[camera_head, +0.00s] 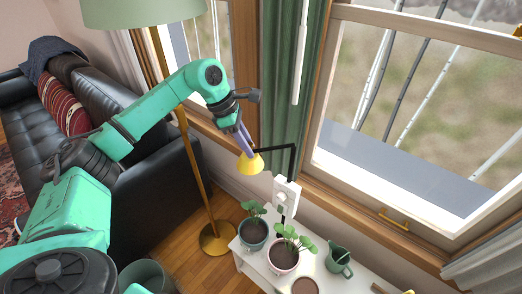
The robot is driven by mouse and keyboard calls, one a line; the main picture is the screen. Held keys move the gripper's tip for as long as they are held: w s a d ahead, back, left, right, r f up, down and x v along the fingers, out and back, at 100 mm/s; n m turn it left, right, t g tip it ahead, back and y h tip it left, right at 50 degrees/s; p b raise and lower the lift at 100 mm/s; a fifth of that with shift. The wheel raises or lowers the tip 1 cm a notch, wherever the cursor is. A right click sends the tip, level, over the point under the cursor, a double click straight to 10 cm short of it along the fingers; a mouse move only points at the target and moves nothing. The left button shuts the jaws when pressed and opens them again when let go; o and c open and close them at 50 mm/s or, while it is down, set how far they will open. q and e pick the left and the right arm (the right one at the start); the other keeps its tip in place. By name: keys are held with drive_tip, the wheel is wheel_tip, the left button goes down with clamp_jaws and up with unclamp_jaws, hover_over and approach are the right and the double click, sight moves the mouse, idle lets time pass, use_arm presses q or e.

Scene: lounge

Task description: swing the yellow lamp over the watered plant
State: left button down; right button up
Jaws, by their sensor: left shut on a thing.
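The yellow lamp (250,164) is a small cone-shaped shade on a black jointed arm (278,148), fixed to a white wall plate (287,192). My left gripper (243,141) comes from above left and is shut on the lamp's top. Below it, a leafy plant in a dark teal pot (253,235) and another in a pale pot (284,260) stand on a white shelf (243,263). The shade appears above the teal-potted plant and slightly left of it. Which plant is watered I cannot tell. My right gripper is not in view.
A green watering can (338,261) and a round brown-topped pot (305,286) stand on the shelf. A brass floor lamp pole (197,175) rises left of the plants, before a black sofa (160,190). A green curtain (288,100) and window are behind.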

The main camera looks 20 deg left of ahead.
use_arm(q)
drive_tip(key=shift+w+r, duration=0.15)
idle(0.3)
drive_tip(key=c, duration=0.8)
unclamp_jaws()
drive_tip(key=shift+c, duration=0.2)
drive_tip(key=shift+o, duration=0.8)
drive_tip(key=shift+a, duration=0.1)
drive_tip(key=w+b+v, duration=0.1)
drive_tip(key=v, duration=0.6)
drive_tip(key=shift+s+r, duration=0.15)
drive_tip(key=shift+s, duration=0.25)
drive_tip(key=shift+a, duration=0.1)
